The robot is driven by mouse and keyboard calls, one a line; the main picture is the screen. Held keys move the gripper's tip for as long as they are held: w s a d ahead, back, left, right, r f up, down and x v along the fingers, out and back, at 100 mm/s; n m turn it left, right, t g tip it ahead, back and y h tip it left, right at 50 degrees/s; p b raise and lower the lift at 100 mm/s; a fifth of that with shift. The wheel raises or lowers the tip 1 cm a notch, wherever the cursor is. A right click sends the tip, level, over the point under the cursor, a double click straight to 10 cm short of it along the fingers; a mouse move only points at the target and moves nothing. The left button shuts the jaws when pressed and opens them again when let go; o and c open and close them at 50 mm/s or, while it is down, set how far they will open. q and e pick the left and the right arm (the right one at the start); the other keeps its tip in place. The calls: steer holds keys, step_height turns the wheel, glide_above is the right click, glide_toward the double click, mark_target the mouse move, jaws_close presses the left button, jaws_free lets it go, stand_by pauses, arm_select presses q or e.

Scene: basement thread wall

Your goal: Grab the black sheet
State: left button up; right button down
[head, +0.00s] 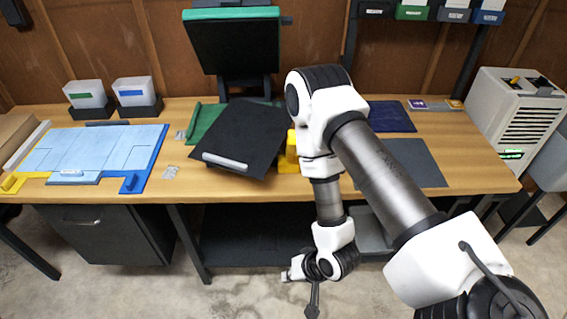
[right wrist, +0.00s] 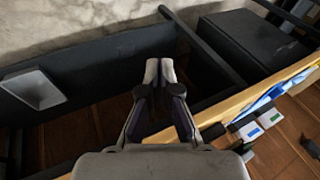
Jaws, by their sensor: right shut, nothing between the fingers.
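The black sheet (head: 240,137) lies at an angle on the table, left of my right arm, partly over a green sheet (head: 206,122). A grey bar (head: 225,161) lies along its front edge. My right gripper (head: 290,275) is low in front of the table, below the tabletop and well apart from the sheet. In the right wrist view, its pale fingertips (right wrist: 160,72) are together with nothing between them. I cannot make out the black sheet in that view. My left gripper is not in view.
A dark grey sheet (head: 415,165) and a navy sheet (head: 390,116) lie to the right. A light blue board (head: 90,150) lies left. A yellow object (head: 290,158) stands beside the black sheet. A black stand (head: 232,50) rises behind. The table edge (head: 240,190) lies above my gripper.

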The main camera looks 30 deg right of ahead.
steer(key=w+d+r+m+t+y+b, duration=0.1)
steer(key=w+d+r+m+t+b, duration=0.15)
steer(key=w, duration=0.25)
steer(key=w+d+r+m+t+b, duration=0.1)
steer(key=w+r+m+t+b, duration=0.1)
steer(key=w+t, duration=0.15)
steer(key=w+d+r+m+t+h+b, duration=0.1)
steer(key=w+d+r+m+t+b, duration=0.25)
steer(key=d, duration=0.25)
steer(key=w+d+r+m+t+h+b, duration=0.1)
steer(key=w+d+r+m+t+b, duration=0.25)
steer(key=d+r, duration=0.2)
steer(key=w, duration=0.9)
steer(key=shift+a+f+h+b, duration=0.3)
steer(key=shift+a+f+h, duration=0.1)
steer(key=shift+n, duration=0.25)
